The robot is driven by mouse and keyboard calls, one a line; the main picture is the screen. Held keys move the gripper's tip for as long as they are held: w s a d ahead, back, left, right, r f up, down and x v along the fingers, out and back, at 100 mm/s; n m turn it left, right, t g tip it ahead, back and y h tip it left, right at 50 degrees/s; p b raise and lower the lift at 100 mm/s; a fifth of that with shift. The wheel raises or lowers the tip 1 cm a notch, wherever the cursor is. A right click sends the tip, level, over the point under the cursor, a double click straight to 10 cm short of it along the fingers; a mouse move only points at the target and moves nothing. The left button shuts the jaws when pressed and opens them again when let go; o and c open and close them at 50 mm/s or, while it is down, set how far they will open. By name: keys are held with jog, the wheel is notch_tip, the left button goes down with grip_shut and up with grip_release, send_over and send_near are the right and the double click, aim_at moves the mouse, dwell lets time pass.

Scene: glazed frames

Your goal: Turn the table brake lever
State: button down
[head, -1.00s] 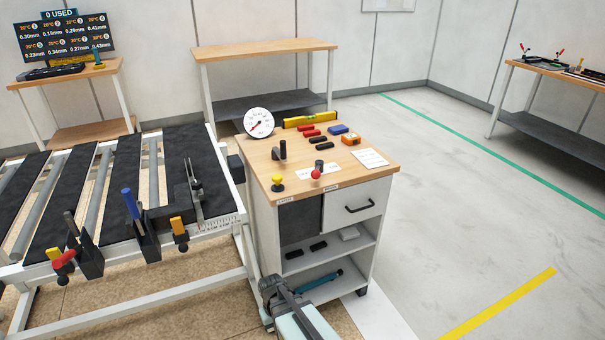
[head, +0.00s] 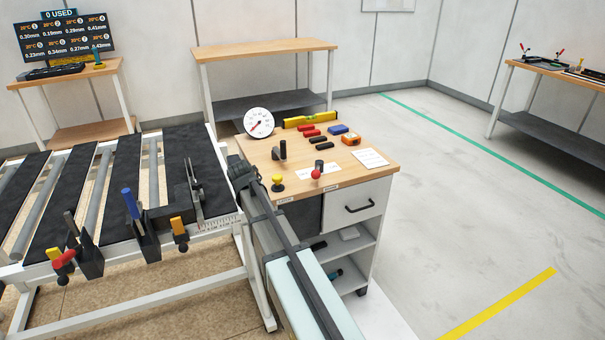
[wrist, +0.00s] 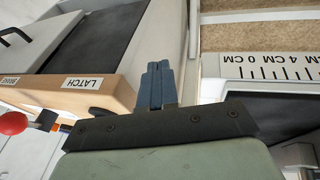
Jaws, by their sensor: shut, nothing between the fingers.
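On the roller table's front rail are a red-knobbed lever with a yellow block (head: 63,259), a blue-handled upright lever (head: 131,204) and an orange piece with a dark knob (head: 181,235). The cabinet top carries a yellow knob (head: 277,180), a red knob (head: 316,174) and a black upright lever (head: 282,151). My gripper (head: 240,166) is at the gap between the table's right end and the cabinet. In the wrist view its blue fingers (wrist: 157,82) are together and empty, beside the cabinet edge labelled LATCH (wrist: 86,83).
The wooden-topped cabinet (head: 250,152) holds a dial gauge (head: 259,122), a yellow level (head: 310,121) and small coloured blocks. A printed centimetre scale (wrist: 270,68) is on the table's end. My arm covers the cabinet's lower left. Open floor lies to the right.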

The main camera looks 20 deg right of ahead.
aim_at(317, 173)
jog(key=w+d+r+m+h, duration=0.1)
jog(key=d+r+m, duration=0.1)
jog(key=r, duration=0.3)
jog(key=w+d+r+m+g+h, duration=0.1)
jog(key=w+d+r+m+h, duration=0.1)
jog(key=r, duration=0.3)
jog(key=w+d+r+m+g+h, duration=0.1)
jog(key=d+r+m+h, duration=0.1)
jog(key=r, duration=0.3)
jog(key=shift+w+d, duration=0.4)
jog(key=shift+d, duration=0.3)
jog(key=shift+s+d+f+m+g, duration=0.1)
jog(key=shift+s+m+g, duration=0.3)
jog(key=shift+m, duration=0.6)
jog(key=x, duration=0.9)
jog(key=shift+w+d+f, duration=0.15)
jog(key=shift+d+f, duration=0.05)
jog(key=shift+f, duration=0.1)
jog(key=shift+s+d+r, duration=0.15)
jog(key=shift+s+d, duration=0.5)
jog(key=shift+d, duration=0.25)
jog(key=shift+s+d+r, duration=0.2)
jog(key=shift+s+d, duration=0.25)
jog(key=shift+d, duration=0.35)
